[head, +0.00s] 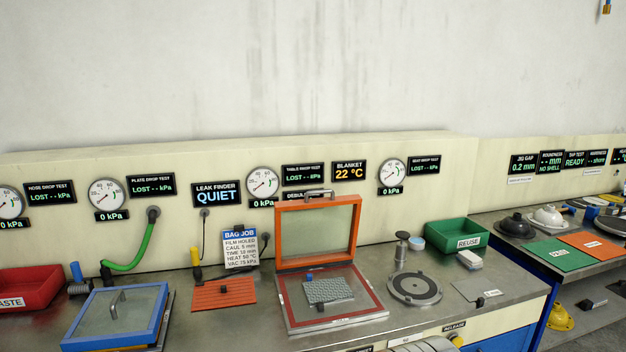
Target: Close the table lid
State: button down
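The table lid is an orange-framed clear panel (284,237) standing open, near upright, at the back edge of its table. A handle (318,193) sits on its top edge. The table (376,306) below is a flat plate with a red border. A grey textured sheet (330,290) lies inside the border, with a small dark piece at its front. My gripper is not in this view.
A blue-framed lid with a handle (114,304) lies to the left, beside an orange ribbed mat (222,294). A round dark-ringed plate (414,288) and a green REUSE bin (457,235) stand right. A green hose (143,245) hangs at left.

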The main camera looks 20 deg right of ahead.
aim_at(355, 200)
jog(key=i, duration=1)
jog(key=z, duration=0.05)
